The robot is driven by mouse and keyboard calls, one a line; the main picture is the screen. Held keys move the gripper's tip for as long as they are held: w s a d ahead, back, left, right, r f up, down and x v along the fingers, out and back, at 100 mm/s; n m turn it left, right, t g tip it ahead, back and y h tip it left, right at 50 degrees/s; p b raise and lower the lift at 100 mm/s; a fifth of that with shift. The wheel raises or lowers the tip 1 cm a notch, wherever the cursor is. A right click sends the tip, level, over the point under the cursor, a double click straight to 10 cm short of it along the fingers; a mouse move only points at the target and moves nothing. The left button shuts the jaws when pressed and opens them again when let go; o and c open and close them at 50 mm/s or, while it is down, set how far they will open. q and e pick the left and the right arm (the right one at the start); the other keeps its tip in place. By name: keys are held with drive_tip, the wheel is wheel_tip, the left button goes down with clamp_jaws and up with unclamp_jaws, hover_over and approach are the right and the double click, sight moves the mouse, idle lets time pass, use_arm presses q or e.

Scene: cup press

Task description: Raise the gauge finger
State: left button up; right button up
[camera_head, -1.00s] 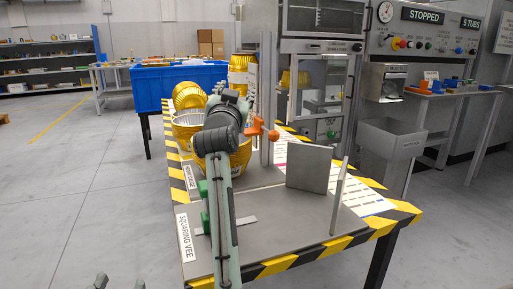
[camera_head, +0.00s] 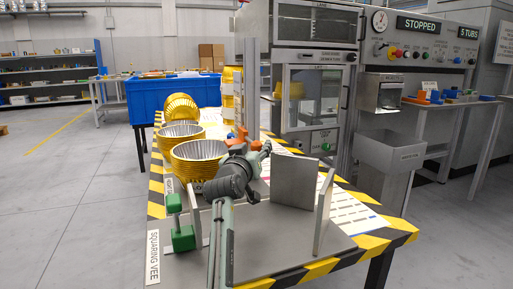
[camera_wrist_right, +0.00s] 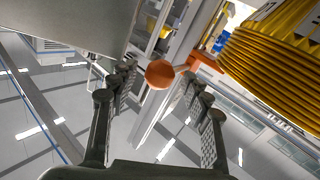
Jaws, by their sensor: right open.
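The orange gauge finger (camera_head: 242,136) is mounted on an upright grey post (camera_head: 250,80) behind the metal work plate. In the right wrist view its round orange knob (camera_wrist_right: 160,74) lies between the fingertips of my right gripper (camera_wrist_right: 158,78), with an orange arm (camera_wrist_right: 208,64) running right. The fingers are apart, one on each side of the knob, and I see no clear grip on it. In the head view my right gripper (camera_head: 253,160) reaches up to the finger and partly covers it. My left gripper is out of view.
Ribbed gold tubs (camera_head: 198,158) stand close left of the gripper. An upright grey plate (camera_head: 296,183) and a thin upright bar (camera_head: 323,212) stand right. Green blocks (camera_head: 183,238) are at front left. The striped table edge (camera_head: 372,243) borders the workspace.

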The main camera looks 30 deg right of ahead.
drive_tip(key=shift+x, duration=0.9)
drive_tip(key=shift+d, duration=0.15)
clamp_jaws()
